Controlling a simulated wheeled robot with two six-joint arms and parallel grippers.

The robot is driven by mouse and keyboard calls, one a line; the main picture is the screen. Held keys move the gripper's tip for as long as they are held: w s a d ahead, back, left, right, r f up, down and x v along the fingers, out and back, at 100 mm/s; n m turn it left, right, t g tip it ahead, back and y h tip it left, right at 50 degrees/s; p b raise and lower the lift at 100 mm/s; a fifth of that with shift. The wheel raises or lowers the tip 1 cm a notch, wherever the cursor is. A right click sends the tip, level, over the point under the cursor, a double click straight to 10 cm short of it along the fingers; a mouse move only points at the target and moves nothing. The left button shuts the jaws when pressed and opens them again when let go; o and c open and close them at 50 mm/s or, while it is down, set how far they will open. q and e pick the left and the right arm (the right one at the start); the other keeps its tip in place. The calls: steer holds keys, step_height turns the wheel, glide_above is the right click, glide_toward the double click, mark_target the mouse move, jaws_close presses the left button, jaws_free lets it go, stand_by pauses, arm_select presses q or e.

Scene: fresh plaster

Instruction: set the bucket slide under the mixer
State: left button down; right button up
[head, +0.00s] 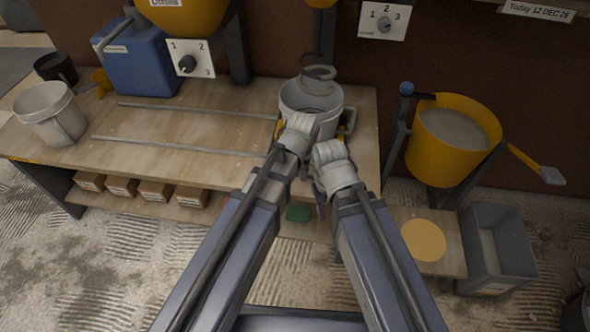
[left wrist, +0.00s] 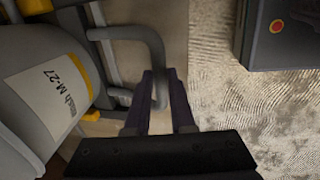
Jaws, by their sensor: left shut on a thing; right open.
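A pale grey bucket (head: 300,95) sits near the right end of the bench, on a slide whose yellow parts (head: 343,134) show beside it. The mixer's coiled whisk (head: 319,73) overlaps the bucket's mouth in the head view; I cannot tell whether they are exactly in line. In the left wrist view the bucket (left wrist: 50,90) carries a "Batch M-27" label, with a bent grey handle (left wrist: 155,45) beside it. My left gripper (left wrist: 160,100) is shut on this handle. My right gripper (head: 320,203) is open, lower and nearer, its fingers mostly hidden by its wrist.
Two metal rails (head: 195,110) run along the bench, clear to the left. Another bucket (head: 50,112), a blue jerrycan (head: 145,65) and a dark pot (head: 56,68) stand left. A yellow tub (head: 450,135) and grey bin (head: 495,250) stand right.

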arm_select(q)
steer(key=shift+s+d, duration=0.1)
steer(key=shift+d, duration=0.6)
arm_select(e)
steer(key=shift+d, duration=0.2)
arm_select(q)
steer(key=c, duration=0.8)
jaws_free()
steer(key=shift+d, duration=0.1)
steer(key=shift+o, duration=0.2)
arm_select(e)
steer(key=shift+d, duration=0.1)
arm_select(q)
step_height(320, 180, up, 8)
steer(key=s+p, duration=0.1)
steer(key=p, duration=0.6)
steer(key=shift+s+f+p, duration=0.15)
steer(key=shift+s+p, duration=0.1)
steer(key=shift+p, duration=0.1)
arm_select(e)
step_height(320, 180, up, 8)
steer(key=shift+f, duration=0.15)
